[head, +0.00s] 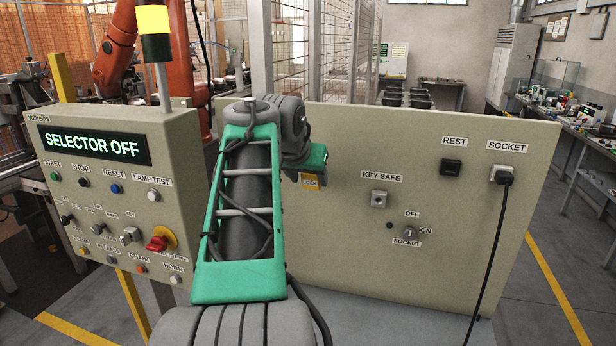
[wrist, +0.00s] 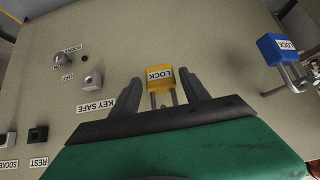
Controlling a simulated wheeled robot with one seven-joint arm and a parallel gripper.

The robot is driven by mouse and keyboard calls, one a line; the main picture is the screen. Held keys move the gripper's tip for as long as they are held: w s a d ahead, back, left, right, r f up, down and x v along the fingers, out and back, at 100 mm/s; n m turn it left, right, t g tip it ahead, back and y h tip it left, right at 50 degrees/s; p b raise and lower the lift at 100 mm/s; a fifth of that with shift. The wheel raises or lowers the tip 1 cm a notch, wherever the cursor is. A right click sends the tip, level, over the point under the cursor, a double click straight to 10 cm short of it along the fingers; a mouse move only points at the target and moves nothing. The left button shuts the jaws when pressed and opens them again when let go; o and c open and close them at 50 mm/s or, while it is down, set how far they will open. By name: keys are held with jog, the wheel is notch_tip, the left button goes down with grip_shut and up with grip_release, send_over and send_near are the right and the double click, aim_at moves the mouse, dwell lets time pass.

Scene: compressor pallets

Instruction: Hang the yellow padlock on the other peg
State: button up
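The yellow padlock (wrist: 159,80) is in front of the beige panel, with its LOCK label facing the wrist camera and its shackle toward my gripper. In the head view a small part of the yellow padlock (head: 311,184) shows just below my gripper (head: 308,168). In the wrist view the dark fingers of my gripper (wrist: 164,79) stand apart on either side of the padlock, with visible gaps. The peg at the yellow padlock's shackle is hidden or too small to tell. A blue padlock (wrist: 275,47) hangs by its shackle on a peg (wrist: 275,91) at the right. No empty peg is clearly visible.
The panel (head: 450,240) carries a key safe (head: 378,199), a socket switch (head: 409,232), a REST holder (head: 451,167) and a plugged SOCKET (head: 505,178) with a hanging cable. A control box (head: 110,220) reads SELECTOR OFF at left. My arm hides the panel's left part in the head view.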

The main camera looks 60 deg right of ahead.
jog(key=shift+o, duration=1.2)
jog(key=w+v, duration=0.1)
jog(key=v, duration=0.7)
jog(key=w+a+f+n+t+y, duration=0.2)
jog(key=w+a+f+n, duration=0.3)
jog(key=w+a+f, duration=0.45)
jog(key=w+a+f+n+t+y, duration=0.15)
jog(key=w+a+f+n, duration=0.35)
jog(key=a, duration=0.7)
jog(key=s+a+f+n+y, duration=0.2)
jog(key=a+f+n, duration=0.1)
jog(key=a+f, duration=0.5)
jog(key=s+a+f+n+g+y, duration=0.1)
jog(key=s+a+f+n+y, duration=0.1)
jog(key=a+f, duration=0.6)
jog(key=a+n+y, duration=0.1)
jog(key=a, duration=0.5)
jog(key=shift+s+a+n, duration=0.25)
jog(key=shift+s+n, duration=0.05)
jog(key=shift+s, duration=0.1)
